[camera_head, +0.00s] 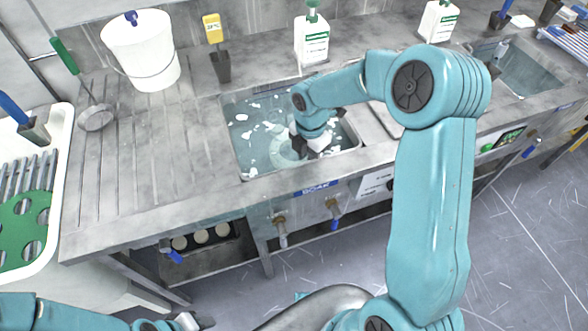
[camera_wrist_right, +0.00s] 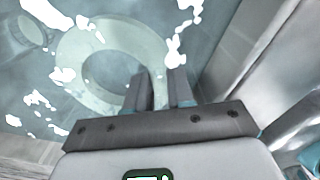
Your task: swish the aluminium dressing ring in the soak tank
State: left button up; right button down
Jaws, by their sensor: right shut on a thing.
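The soak tank (camera_head: 290,174), labelled SOAK on its front, holds water with white foam patches. The pale aluminium dressing ring (camera_head: 277,157) is down in the tank water; it also shows as a broad flat ring in the right wrist view (camera_wrist_right: 74,50). My right gripper (camera_head: 303,146) reaches down into the tank, its two dark fingers (camera_wrist_right: 162,92) shut on the ring's near right edge. The fingertips are partly hidden in the head view. My left gripper (camera_head: 192,321) is at the bottom left, away from the tank, cut off by the frame edge; its jaw opening is unclear.
A ribbed drainboard (camera_head: 150,150) lies left of the tank, with a white bucket (camera_head: 140,50) and a ladle (camera_head: 96,117). A white tray with a green holed plate (camera_head: 25,230) is at far left. White bottles (camera_head: 312,42) stand behind. A second basin (camera_head: 520,72) is at right.

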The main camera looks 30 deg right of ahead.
jog(key=shift+f+b, duration=0.35)
jog(key=shift+f, duration=0.4)
jog(key=shift+r, duration=0.1)
jog(key=shift+r+p, duration=1.05)
jog(key=shift+r, duration=0.1)
jog(key=shift+f+b, duration=0.85)
jog(key=shift+f, duration=0.35)
jog(key=shift+r, duration=0.15)
